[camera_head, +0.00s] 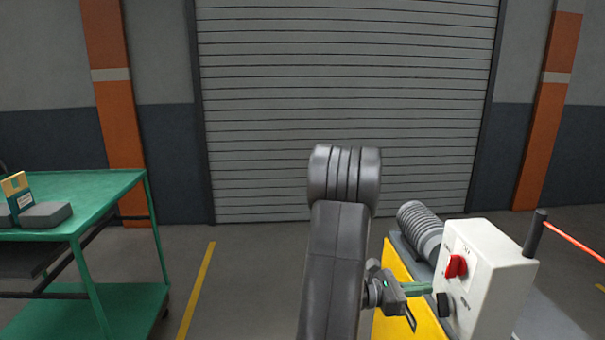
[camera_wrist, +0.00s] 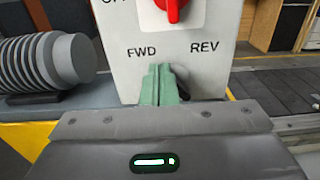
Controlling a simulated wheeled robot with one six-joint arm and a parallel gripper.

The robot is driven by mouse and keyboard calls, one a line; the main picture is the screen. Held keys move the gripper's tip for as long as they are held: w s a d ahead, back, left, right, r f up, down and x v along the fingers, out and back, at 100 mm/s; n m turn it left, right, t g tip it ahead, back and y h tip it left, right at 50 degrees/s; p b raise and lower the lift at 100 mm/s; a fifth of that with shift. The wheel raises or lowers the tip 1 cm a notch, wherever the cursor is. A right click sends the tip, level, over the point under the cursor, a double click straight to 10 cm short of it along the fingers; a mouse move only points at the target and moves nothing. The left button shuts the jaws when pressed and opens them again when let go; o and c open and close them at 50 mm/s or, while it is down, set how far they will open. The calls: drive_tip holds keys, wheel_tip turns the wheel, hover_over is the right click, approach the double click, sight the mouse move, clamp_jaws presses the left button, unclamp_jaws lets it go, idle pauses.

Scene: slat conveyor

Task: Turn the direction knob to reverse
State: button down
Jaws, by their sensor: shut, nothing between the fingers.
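The white control box (camera_head: 492,285) stands at the right in the head view, and its face (camera_wrist: 121,65) fills the upper middle of the wrist view. The black direction knob (camera_head: 444,304) sits low on that face, below a red knob (camera_head: 456,266). In the wrist view the direction knob (camera_wrist: 183,84) is mostly hidden behind my fingers, under the FWD and REV labels, so its setting cannot be read. My gripper (camera_head: 427,288) is shut and empty, its green fingers (camera_wrist: 160,84) right at the knob. I cannot tell whether they touch it.
The red knob also shows at the top of the wrist view (camera_wrist: 173,8). A ribbed grey motor (camera_head: 420,230) lies left of the box, above a yellow panel (camera_head: 398,270). A green cart (camera_head: 110,185) stands far left. The floor between is clear.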

drive_tip(key=shift+w+d, duration=0.1)
drive_tip(key=shift+d, duration=1.05)
drive_tip(key=shift+s+f+b, duration=0.3)
drive_tip(key=shift+f+b, duration=0.1)
drive_tip(key=shift+b, duration=0.2)
drive_tip(key=shift+s, duration=0.1)
drive_tip(key=shift+s+b, duration=1.15)
drive_tip(key=shift+s, duration=0.15)
drive_tip(key=shift+s+d, duration=0.1)
drive_tip(key=shift+s, duration=0.05)
drive_tip(key=shift+r, duration=0.15)
drive_tip(key=a, duration=0.6)
drive_tip(key=shift+s+r, duration=0.3)
drive_tip(key=shift+r, duration=0.05)
